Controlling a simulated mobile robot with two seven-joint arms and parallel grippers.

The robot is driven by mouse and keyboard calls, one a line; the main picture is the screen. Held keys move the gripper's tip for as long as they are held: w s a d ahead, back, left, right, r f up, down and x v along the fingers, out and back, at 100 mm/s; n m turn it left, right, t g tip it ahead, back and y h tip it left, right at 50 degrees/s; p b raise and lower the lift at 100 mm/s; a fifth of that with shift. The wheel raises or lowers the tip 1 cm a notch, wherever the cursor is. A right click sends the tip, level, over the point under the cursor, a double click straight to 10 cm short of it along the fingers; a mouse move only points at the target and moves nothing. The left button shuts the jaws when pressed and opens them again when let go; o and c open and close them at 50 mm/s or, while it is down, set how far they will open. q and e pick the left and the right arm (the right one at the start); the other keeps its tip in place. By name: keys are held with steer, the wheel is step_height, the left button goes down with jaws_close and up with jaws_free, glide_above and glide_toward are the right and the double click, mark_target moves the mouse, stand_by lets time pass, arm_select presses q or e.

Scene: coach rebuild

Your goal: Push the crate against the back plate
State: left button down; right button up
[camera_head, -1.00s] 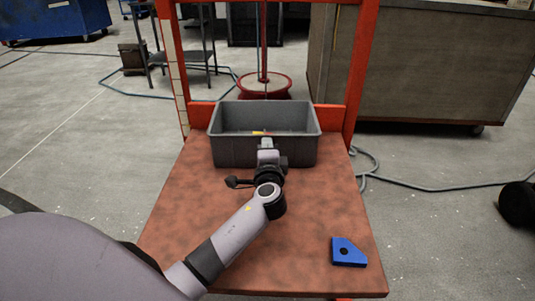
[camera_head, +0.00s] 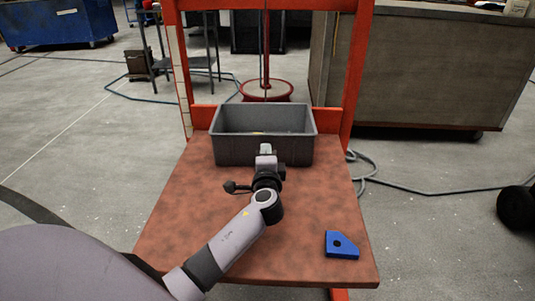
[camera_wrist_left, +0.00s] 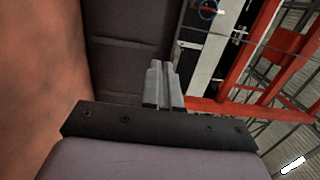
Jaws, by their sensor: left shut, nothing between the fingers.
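The grey open crate (camera_head: 236,151) stands upright at the far end of the brown tabletop. The red back plate (camera_head: 201,117) shows on both sides behind it. The crate hides the plate's middle, so I cannot tell whether they touch. My left gripper (camera_head: 265,148) is shut and empty at the crate's near wall, its tips just below the rim in the head view. Any gap to the wall is unclear. In the left wrist view the shut fingers (camera_wrist_left: 161,66) point past a dark crate wall (camera_wrist_left: 124,60). My right gripper is not in view.
A blue block with a hole (camera_head: 341,246) lies at the tabletop's near right. Red frame posts (camera_head: 346,80) rise beside the back plate. The tabletop (camera_head: 190,215) is otherwise clear. A large grey cabinet (camera_head: 430,75) stands behind on the right.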

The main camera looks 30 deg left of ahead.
arm_select(q)
steer(key=p+v, duration=0.1)
steer(key=v, duration=0.9)
steer(key=shift+s+p, duration=0.25)
steer(key=shift+p, duration=0.05)
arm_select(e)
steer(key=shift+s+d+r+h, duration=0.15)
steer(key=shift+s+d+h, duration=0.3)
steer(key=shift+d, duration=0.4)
arm_select(q)
steer(key=shift+d, duration=0.15)
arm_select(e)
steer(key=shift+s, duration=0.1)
